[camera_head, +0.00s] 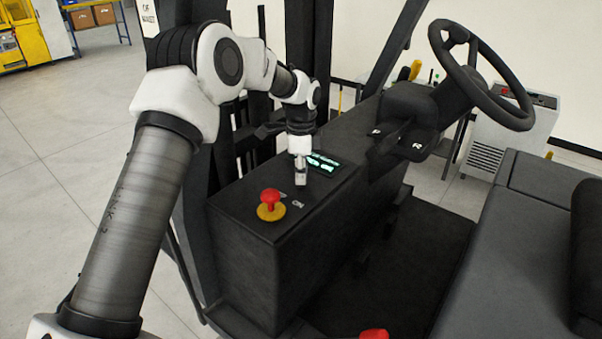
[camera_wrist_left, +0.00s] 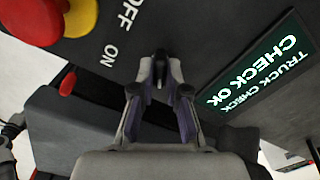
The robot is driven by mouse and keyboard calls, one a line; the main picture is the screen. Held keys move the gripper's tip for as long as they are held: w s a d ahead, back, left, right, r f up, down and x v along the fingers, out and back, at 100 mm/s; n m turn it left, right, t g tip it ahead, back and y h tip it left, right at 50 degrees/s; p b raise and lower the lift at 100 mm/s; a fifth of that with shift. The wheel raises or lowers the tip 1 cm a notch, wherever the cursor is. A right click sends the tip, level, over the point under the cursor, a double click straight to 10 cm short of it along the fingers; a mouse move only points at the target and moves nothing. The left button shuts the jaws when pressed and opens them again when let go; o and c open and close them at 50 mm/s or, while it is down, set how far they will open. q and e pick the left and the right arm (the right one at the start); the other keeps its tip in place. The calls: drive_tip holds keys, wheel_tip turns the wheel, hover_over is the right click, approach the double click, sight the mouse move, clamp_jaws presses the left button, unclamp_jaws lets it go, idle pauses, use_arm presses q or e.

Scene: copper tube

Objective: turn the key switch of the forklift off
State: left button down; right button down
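The forklift's black console (camera_head: 250,225) carries the key switch, with OFF and ON labels beside it. My left gripper (camera_head: 301,176) points down onto the console top, between the red emergency button and the lit display. In the left wrist view, the fingertips (camera_wrist_left: 160,72) come close together around a small dark key (camera_wrist_left: 160,68). The gripper looks shut on it. The fingers hide most of the key and the switch base, so the key's exact angle is hard to tell. The lit display (camera_wrist_left: 262,75) reads CHECK OK, TRUCK CHECK. My right gripper is out of view.
A red emergency button on a yellow base (camera_head: 270,206) stands close in front of the left gripper. The steering wheel (camera_head: 480,75) and its column are to the right. The seat (camera_head: 520,250) is at lower right. A dark mast post (camera_head: 308,40) rises behind the console.

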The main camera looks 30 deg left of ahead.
use_arm(q)
drive_tip(key=shift+f+n, duration=0.2)
drive_tip(key=shift+n, duration=0.3)
drive_tip(key=n, duration=0.5)
drive_tip(key=shift+s+f, duration=0.1)
drive_tip(key=n, duration=0.6)
idle(0.4)
drive_tip(key=c, duration=1.2)
unclamp_jaws()
drive_tip(key=shift+a, duration=0.1)
drive_tip(key=shift+r, duration=0.25)
